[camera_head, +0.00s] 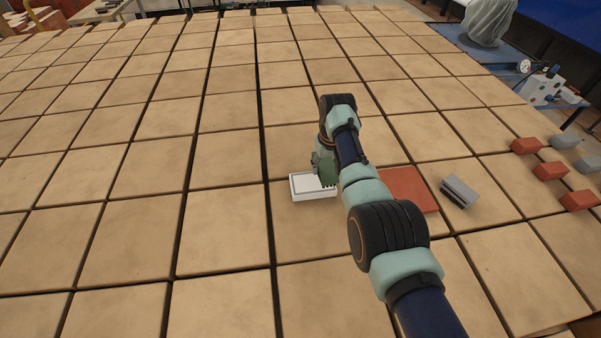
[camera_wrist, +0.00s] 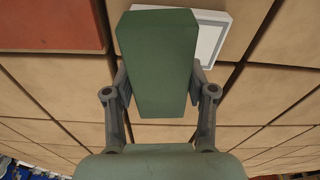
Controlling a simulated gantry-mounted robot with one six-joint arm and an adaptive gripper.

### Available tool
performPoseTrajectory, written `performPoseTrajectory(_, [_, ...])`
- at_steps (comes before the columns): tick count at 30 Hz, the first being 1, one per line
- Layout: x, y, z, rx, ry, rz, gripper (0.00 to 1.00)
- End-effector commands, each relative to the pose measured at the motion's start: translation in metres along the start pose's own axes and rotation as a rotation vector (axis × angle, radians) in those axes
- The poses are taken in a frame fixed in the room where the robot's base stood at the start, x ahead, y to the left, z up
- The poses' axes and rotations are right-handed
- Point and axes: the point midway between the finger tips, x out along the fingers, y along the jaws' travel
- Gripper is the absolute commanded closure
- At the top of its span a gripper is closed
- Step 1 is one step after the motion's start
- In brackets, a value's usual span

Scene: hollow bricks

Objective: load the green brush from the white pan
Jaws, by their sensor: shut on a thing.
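The green brush (camera_wrist: 157,62) is held between the two fingers of my gripper (camera_wrist: 160,95), which is shut on it. In the head view the brush (camera_head: 327,171) shows beside my gripper (camera_head: 322,165), partly hidden by my arm, with its lower end at the white pan. The white pan (camera_head: 304,195) is a shallow rectangular tray on the tan tiled surface. In the wrist view the white pan (camera_wrist: 216,40) lies behind the brush and is partly covered by it. I cannot tell whether the brush touches the pan.
A flat red slab (camera_head: 408,188) lies right of the pan, partly behind my arm. A grey block with a dark edge (camera_head: 460,191) lies further right. Several red and grey bricks (camera_head: 550,170) sit at the far right. The tiles (camera_head: 130,200) to the left are clear.

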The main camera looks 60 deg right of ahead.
Motion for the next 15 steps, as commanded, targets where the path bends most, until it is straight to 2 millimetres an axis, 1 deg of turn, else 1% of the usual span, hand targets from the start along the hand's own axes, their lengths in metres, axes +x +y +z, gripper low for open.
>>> performPoseTrajectory(4, [0.000, 0.001, 0.000, 0.001, 0.001, 0.000, 0.83])
performPoseTrajectory(7, [0.006, 0.001, 0.001, 0.000, 0.000, 0.000, 0.83])
performPoseTrajectory(11, [0.018, 0.000, 0.002, 0.000, 0.000, 0.000, 0.83])
performPoseTrajectory(15, [0.035, 0.000, 0.005, 0.000, 0.000, 0.000, 0.83])
